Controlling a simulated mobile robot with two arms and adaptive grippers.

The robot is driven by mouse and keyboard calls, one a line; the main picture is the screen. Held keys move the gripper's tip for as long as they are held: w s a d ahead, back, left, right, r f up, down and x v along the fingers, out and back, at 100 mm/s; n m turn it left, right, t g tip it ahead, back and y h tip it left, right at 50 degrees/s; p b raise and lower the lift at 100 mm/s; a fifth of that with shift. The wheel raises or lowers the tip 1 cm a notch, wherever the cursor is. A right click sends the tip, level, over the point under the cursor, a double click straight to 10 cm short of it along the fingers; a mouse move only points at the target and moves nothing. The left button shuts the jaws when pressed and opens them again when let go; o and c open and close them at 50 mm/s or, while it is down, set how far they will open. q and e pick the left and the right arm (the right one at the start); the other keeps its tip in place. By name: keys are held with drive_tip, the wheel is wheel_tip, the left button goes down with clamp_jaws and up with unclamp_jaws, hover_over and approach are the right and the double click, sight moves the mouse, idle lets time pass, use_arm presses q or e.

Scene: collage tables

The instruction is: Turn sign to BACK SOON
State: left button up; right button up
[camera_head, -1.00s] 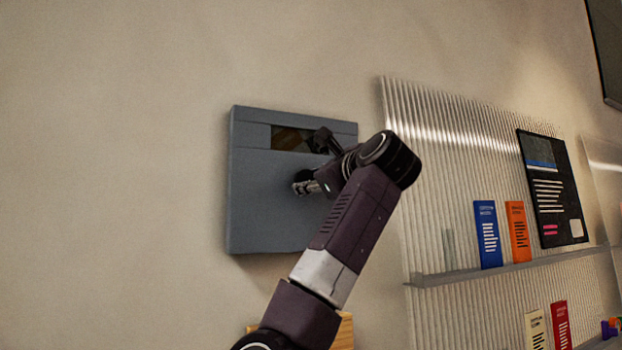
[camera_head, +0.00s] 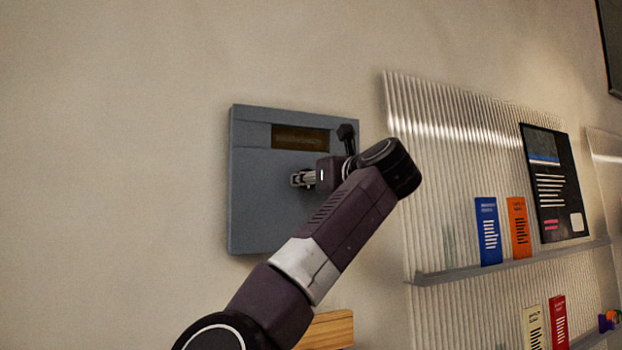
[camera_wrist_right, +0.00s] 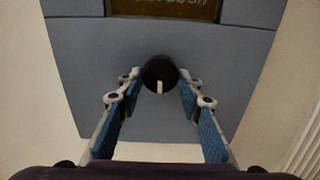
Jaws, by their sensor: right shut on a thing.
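The sign is a grey-blue wall box (camera_head: 255,200) with a dark brown window (camera_head: 300,138) near its top. In the right wrist view the window (camera_wrist_right: 165,8) is cut off by the top edge and its lettering cannot be fully read. A round black knob (camera_wrist_right: 155,72) with a pale pointer mark sits on the box face below the window. My right gripper (camera_head: 300,179) is at the box face, and in the wrist view its fingertips (camera_wrist_right: 158,78) are shut on the knob from both sides. In the head view the gripper hides the knob. My left gripper is not in view.
To the right a ribbed panel (camera_head: 425,130) has a shelf (camera_head: 450,275) with blue (camera_head: 488,230) and orange (camera_head: 518,226) leaflets and a dark poster (camera_head: 555,180). A wooden piece (camera_head: 330,332) is low below the box. The wall left of the box is bare.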

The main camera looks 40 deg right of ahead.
drive_tip(key=shift+f, duration=0.3)
drive_tip(key=o, duration=1)
drive_tip(key=shift+o, duration=0.7)
drive_tip(key=shift+r, duration=0.15)
drive_tip(key=v, duration=1.2)
